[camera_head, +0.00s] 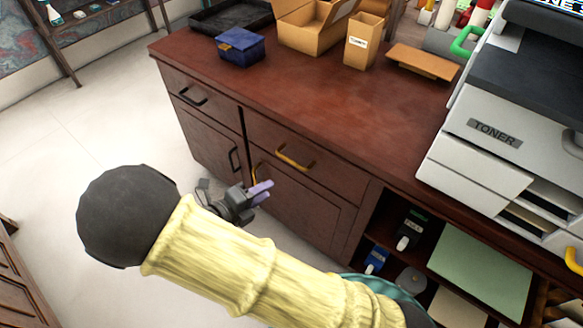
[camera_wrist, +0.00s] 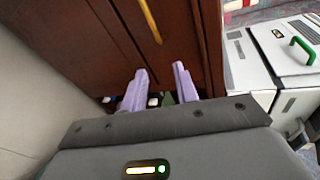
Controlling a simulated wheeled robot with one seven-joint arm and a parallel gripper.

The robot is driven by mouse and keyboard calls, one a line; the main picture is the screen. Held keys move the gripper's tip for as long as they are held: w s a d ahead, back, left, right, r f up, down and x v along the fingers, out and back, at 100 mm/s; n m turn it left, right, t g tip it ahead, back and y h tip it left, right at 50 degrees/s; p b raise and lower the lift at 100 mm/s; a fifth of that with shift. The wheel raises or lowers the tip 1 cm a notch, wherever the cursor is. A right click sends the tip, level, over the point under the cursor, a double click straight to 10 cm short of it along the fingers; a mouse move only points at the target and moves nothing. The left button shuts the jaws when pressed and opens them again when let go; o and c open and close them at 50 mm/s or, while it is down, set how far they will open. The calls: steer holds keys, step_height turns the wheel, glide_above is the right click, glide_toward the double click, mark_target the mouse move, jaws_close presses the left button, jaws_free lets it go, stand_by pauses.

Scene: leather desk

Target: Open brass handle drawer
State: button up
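The brass-handled drawer (camera_head: 323,177) is in the upper front of the dark red wooden desk, left of the open shelf, and looks closed. Its brass handle (camera_head: 294,158) is a horizontal bar in the head view. In the wrist view a brass bar (camera_wrist: 151,20), which looks like the same handle, lies beyond the fingertips at the top. My gripper (camera_head: 264,189) has lavender fingers and is in front of the cabinet, below and left of the handle. In the wrist view my gripper (camera_wrist: 161,77) is open, with nothing between its fingers. It appears apart from the handle.
A cabinet door below has another brass handle (camera_head: 257,171), partly hidden by my gripper. A drawer at left has a black handle (camera_head: 193,97). The printer (camera_head: 492,135) and open shelf (camera_head: 400,229) are at right. Bare floor (camera_head: 90,130) lies left.

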mark_target(292, 160)
steer(key=a+n+t, duration=0.1)
steer(key=a+f+n, duration=0.1)
steer(key=a, duration=0.1)
steer(key=shift+w+f+n+t+y, duration=0.15)
steer(key=shift+w+n+t+y, duration=0.05)
steer(key=shift+n+t+y, duration=0.2)
steer(key=b+x, duration=0.6)
steer(key=x, duration=1.1)
steer(key=shift+w+d+f, duration=0.1)
steer(key=shift+w, duration=0.15)
jaws_close()
